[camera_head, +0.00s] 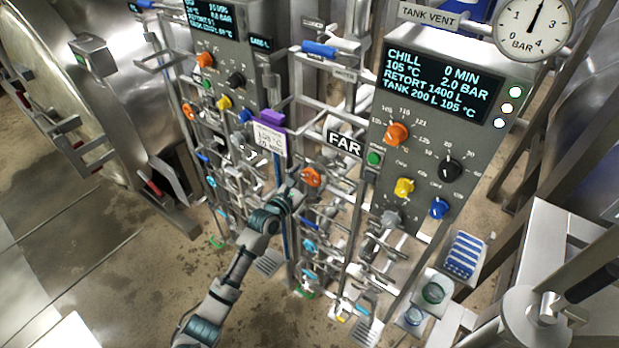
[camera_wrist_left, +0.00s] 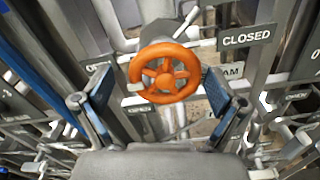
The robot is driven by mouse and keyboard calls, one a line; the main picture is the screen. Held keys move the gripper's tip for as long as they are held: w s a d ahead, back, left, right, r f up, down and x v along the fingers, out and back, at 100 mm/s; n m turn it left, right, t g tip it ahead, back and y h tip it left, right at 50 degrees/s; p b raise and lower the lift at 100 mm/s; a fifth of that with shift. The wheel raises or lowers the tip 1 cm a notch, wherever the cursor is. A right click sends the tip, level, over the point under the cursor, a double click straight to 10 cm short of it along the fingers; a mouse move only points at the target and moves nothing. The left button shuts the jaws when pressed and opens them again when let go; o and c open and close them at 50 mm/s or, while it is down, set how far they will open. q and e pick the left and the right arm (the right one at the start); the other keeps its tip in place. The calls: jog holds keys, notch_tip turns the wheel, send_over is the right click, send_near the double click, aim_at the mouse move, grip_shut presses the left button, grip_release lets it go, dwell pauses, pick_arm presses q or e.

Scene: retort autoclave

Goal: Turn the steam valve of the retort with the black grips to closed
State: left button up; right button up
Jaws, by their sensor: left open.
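In the left wrist view an orange valve wheel (camera_wrist_left: 164,72) with several spokes sits straight ahead. A "CLOSED" sign (camera_wrist_left: 246,37) is to its upper right, and a partly hidden sign ending in "AM" (camera_wrist_left: 231,71) is just right of the wheel. My left gripper (camera_wrist_left: 165,108) is open, one finger on each side below the wheel, and holds nothing. I cannot tell whether the fingers touch it. In the head view the orange wheel (camera_head: 312,177) is just beyond my left gripper (camera_head: 294,192). My right gripper is not in view.
Pipes and small valves crowd around the wheel. A control panel (camera_head: 437,133) with knobs and a screen stands at the right, beside a "FAR" sign (camera_head: 345,143). Another panel (camera_head: 222,60) is further left. A large steel vessel door (camera_head: 88,85) is at the left, with bare floor before it.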

pick_arm(q)
jog(key=shift+d, duration=0.45)
jog(key=shift+c, duration=0.9)
jog(key=shift+d, duration=0.1)
jog(key=c, duration=1)
jog(key=shift+o, duration=0.2)
jog(key=shift+a, duration=0.2)
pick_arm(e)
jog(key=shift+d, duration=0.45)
